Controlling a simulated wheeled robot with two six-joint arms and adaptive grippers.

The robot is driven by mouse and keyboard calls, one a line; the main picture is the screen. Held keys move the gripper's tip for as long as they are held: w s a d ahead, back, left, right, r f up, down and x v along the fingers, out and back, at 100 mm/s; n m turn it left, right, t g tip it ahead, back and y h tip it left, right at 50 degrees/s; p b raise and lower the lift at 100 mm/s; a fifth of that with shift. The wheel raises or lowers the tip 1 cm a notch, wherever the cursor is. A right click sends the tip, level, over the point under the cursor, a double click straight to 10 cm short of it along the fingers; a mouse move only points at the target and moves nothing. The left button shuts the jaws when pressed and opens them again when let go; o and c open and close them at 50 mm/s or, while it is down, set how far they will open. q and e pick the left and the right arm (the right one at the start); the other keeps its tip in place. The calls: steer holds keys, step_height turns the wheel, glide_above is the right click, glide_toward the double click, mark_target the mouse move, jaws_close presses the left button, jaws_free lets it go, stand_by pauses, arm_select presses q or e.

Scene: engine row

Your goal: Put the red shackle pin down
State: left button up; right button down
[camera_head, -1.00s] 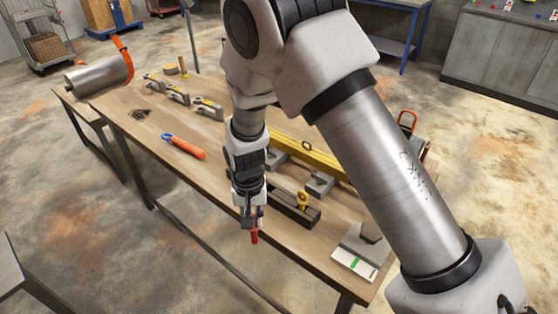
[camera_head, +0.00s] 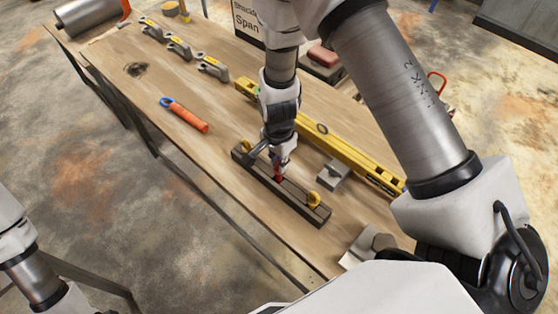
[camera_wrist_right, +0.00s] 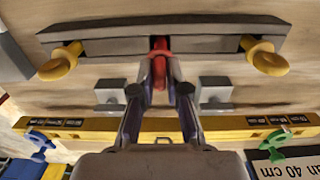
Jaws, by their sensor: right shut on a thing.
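The red shackle pin (camera_head: 278,178) is between the fingertips of my right gripper (camera_head: 279,168), which is shut on it. In the right wrist view the pin (camera_wrist_right: 159,60) stands out past the fingertips (camera_wrist_right: 160,84) at a gap in the middle of a long dark grey holder (camera_wrist_right: 215,45). In the head view the pin is at the middle of the holder (camera_head: 295,198). Whether its tip is seated in the gap or just above it, I cannot tell. My left arm shows at the lower left, but its gripper is out of view.
Yellow ring-headed pins (camera_wrist_right: 62,62) sit toward both ends of the holder. Grey blocks (camera_head: 333,173) and a yellow level (camera_head: 350,156) lie behind it. An orange-handled tool (camera_head: 187,115) lies to the left on the wooden table. Bare tabletop surrounds that tool.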

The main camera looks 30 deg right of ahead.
steer(key=shift+a+f, duration=0.1)
steer(key=shift+f, duration=0.3)
steer(key=shift+s+a+r, duration=0.1)
steer(key=shift+f, duration=0.2)
steer(key=c, duration=1.2)
jaws_free()
